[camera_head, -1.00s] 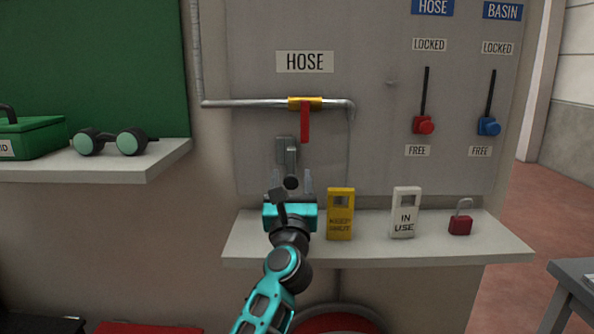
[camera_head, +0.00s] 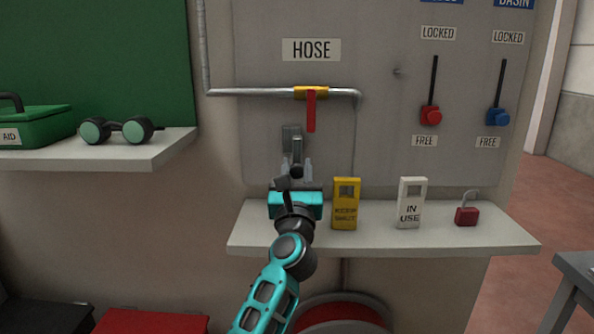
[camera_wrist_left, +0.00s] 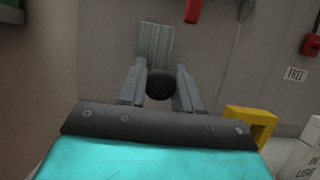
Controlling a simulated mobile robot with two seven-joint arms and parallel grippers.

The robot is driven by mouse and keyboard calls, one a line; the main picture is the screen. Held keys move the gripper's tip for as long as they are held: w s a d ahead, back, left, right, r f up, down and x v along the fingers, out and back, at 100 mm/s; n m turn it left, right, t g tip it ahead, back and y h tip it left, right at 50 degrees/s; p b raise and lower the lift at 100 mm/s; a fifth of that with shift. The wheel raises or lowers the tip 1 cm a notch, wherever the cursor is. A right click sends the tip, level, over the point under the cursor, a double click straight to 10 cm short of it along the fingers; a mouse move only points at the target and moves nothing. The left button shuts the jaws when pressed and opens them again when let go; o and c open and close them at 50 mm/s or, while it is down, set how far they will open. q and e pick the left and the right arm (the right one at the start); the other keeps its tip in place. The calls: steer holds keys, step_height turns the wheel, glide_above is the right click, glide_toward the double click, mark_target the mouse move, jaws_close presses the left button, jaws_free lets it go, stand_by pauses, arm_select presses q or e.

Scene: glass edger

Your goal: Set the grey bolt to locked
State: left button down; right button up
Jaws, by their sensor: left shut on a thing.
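The grey bolt (camera_head: 292,137) is a small grey plate with a lever and a dark round knob, on the grey panel below the red-handled hose valve. In the left wrist view its ribbed grey plate (camera_wrist_left: 154,45) stands behind the dark knob (camera_wrist_left: 160,84). My left gripper (camera_head: 297,170) is shut on the knob, one finger on each side; it also shows in the left wrist view (camera_wrist_left: 160,88). The fingers hide part of the lever. No lock label shows beside this bolt. My right gripper is not in view.
A shelf (camera_head: 480,238) below holds a yellow tag (camera_head: 346,214), a white IN USE tag (camera_head: 411,214) and a red padlock (camera_head: 467,215), right of my gripper. Red (camera_head: 431,115) and blue (camera_head: 497,117) sliders sit near their FREE labels. A pipe (camera_head: 250,93) with a red handle (camera_head: 311,112) runs above.

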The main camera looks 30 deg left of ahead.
mark_target(297, 164)
arm_select(q)
steer(key=shift+r, duration=0.15)
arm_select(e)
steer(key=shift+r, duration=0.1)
arm_select(q)
steer(key=shift+r+p, duration=0.6)
steer(key=shift+p, duration=0.1)
step_height(297, 164, up, 3)
steer(key=p, duration=0.3)
steer(key=shift+r, duration=0.15)
steer(key=shift+r+p, duration=0.5)
steer(key=shift+p, duration=0.25)
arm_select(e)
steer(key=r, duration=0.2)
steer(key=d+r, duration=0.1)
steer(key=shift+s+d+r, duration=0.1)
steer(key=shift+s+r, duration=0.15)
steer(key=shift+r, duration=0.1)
arm_select(q)
steer(key=shift+r, duration=0.1)
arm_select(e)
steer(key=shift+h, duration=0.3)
arm_select(q)
steer(key=c, duration=0.9)
jaws_free()
steer(key=shift+o, duration=0.4)
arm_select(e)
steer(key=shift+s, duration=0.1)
